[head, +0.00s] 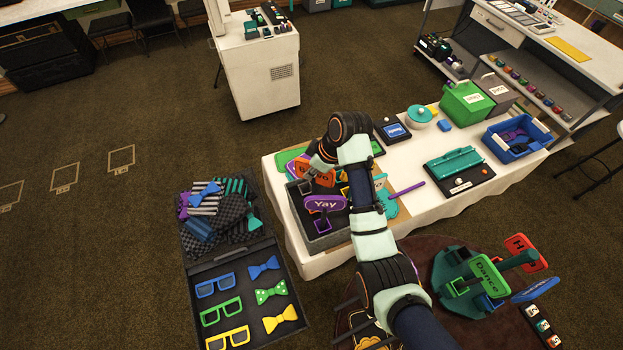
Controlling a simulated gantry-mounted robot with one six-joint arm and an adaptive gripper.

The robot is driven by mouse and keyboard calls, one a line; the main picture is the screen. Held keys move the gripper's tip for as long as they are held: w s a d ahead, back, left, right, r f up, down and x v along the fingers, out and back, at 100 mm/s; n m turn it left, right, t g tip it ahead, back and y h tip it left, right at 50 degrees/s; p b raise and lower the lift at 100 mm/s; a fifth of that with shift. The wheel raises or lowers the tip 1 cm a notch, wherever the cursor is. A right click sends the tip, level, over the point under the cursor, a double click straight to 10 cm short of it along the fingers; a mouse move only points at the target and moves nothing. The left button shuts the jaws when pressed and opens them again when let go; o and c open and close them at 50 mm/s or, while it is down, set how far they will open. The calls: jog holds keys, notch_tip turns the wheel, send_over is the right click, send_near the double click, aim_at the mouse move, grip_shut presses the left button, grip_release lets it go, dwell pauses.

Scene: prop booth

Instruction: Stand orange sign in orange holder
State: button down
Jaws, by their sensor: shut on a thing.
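An orange sign (316,178) with white lettering hangs upright over the grey bin (327,240) on the white table. My gripper (320,163) is shut on its upper part. The arm hides part of the bin behind and to the right of the sign. I cannot clearly make out the orange holder; small yellow-orange parts show beside the arm, but I cannot tell what they are.
A purple "Yay" sign (324,203) stands in the bin just in front of the orange sign. A dark case (247,290) of props lies left of the table.

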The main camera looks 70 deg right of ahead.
send_over(314, 191)
jog(key=w, duration=0.1)
jog(key=shift+w+d+f, duration=0.1)
jog(key=shift+d+f, duration=0.1)
jog(key=shift+f, duration=0.9)
jog(key=shift+d+f, duration=0.2)
jog(key=shift+f, duration=0.85)
jog(key=shift+f, duration=0.35)
jog(key=c, duration=1.2)
grip_release()
jog(key=shift+r, duration=0.1)
